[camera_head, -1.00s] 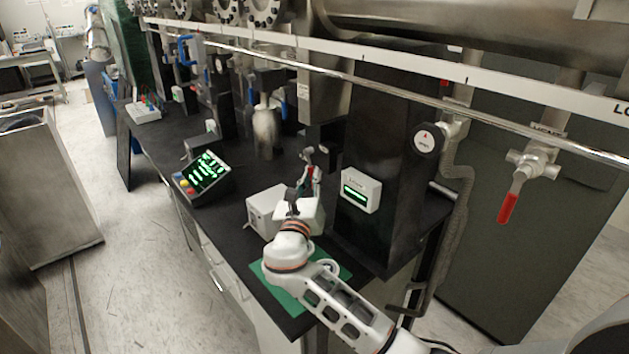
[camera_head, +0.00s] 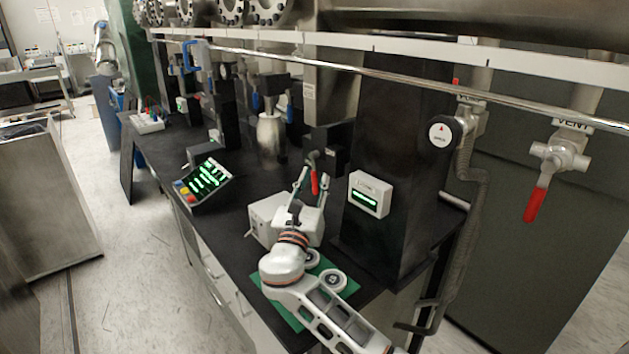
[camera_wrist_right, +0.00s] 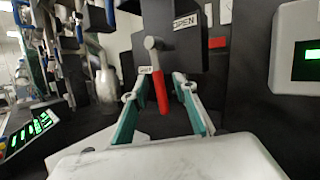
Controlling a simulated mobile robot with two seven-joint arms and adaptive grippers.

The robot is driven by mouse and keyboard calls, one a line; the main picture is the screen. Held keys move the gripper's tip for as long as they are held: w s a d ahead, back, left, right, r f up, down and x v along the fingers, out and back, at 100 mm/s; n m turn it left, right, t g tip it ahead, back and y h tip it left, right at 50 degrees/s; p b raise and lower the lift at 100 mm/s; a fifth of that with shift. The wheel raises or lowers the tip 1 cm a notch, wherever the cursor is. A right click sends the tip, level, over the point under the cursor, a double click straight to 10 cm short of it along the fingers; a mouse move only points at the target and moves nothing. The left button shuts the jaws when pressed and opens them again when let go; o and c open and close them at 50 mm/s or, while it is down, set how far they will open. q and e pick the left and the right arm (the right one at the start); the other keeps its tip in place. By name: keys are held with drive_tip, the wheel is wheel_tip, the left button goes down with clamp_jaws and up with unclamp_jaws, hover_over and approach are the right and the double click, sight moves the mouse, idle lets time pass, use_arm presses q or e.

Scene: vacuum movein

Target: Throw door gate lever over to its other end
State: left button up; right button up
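The gate lever has a grey shaft and a red grip (camera_wrist_right: 161,92) that hangs almost straight down from a dark block. In the wrist view, a "SHUT" tag (camera_wrist_right: 146,69) is at its left and an "OPEN" tag (camera_wrist_right: 186,22) at its upper right. The red grip also shows in the head view (camera_head: 314,183). My right gripper (camera_wrist_right: 157,92) is open, with one green-padded finger on each side of the grip and gaps visible on both sides. It also shows in the head view (camera_head: 311,177). My left gripper is not in view.
A white box with a green display (camera_head: 369,194) is on the dark column right of the lever. A control panel (camera_head: 203,182) stands on the black bench at left. A horizontal rail (camera_head: 400,79) crosses above. A red-handled vent valve (camera_head: 537,204) hangs at right.

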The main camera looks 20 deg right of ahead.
drive_tip(key=shift+f, duration=0.1)
drive_tip(key=shift+s+a+f, duration=0.1)
drive_tip(key=shift+s, duration=0.05)
drive_tip(key=v, duration=1.1)
drive_tip(key=shift+s+a, duration=0.2)
drive_tip(key=shift+s, duration=0.05)
drive_tip(key=shift+c, duration=0.4)
